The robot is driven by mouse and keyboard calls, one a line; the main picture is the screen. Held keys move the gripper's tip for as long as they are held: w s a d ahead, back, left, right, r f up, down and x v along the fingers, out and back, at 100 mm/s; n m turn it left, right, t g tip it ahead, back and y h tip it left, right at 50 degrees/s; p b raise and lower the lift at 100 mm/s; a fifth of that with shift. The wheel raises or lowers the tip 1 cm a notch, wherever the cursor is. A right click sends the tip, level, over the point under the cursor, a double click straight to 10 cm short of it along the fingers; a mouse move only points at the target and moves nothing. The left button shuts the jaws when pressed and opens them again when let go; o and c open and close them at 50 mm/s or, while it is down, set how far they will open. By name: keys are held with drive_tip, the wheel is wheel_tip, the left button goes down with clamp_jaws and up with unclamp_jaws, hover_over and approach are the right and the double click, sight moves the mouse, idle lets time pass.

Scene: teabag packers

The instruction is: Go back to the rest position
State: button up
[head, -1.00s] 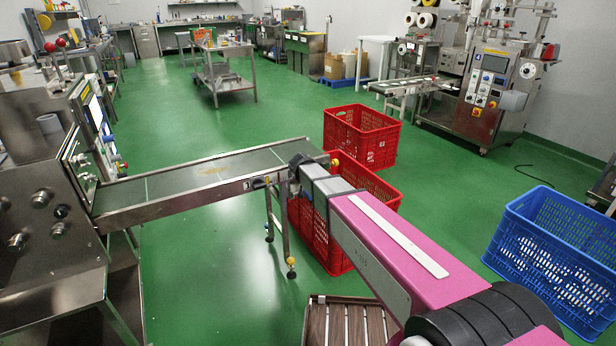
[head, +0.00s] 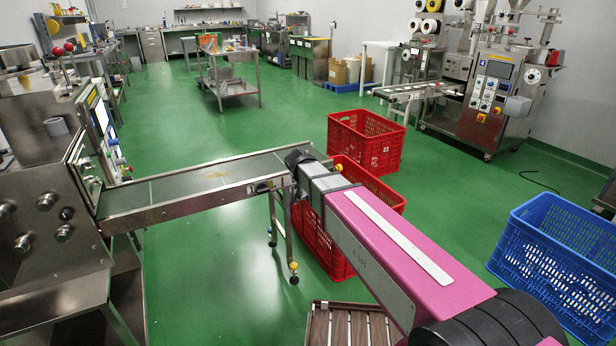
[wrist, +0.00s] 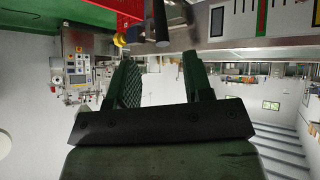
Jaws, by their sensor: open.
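My gripper (wrist: 160,75) shows in the wrist view with its two dark green fingers apart and nothing between them.
A red crate (head: 365,145) stands beyond the conveyor end, and a second red crate (head: 322,245) is partly behind my arm. A blue crate (head: 560,250) stands at right. A brown slatted piece (head: 342,325) is at the bottom. Open green floor lies left of centre.

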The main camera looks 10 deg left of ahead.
drive_tip(key=s+d+f+g, duration=0.4)
drive_tip(key=s+d+f, duration=0.2)
drive_tip(key=s+d, duration=0.5)
drive_tip(key=s+d+f+g+y, duration=0.1)
drive_tip(key=s+d+f+g, duration=0.4)
drive_tip(key=s+d, duration=0.6)
drive_tip(key=d+f, duration=0.2)
drive_tip(key=d, duration=0.6)
drive_tip(key=shift+s+d+f+m, duration=0.15)
drive_tip(key=shift+f+m, duration=0.05)
drive_tip(key=shift+m, duration=0.2)
drive_tip(key=shift+d, duration=0.1)
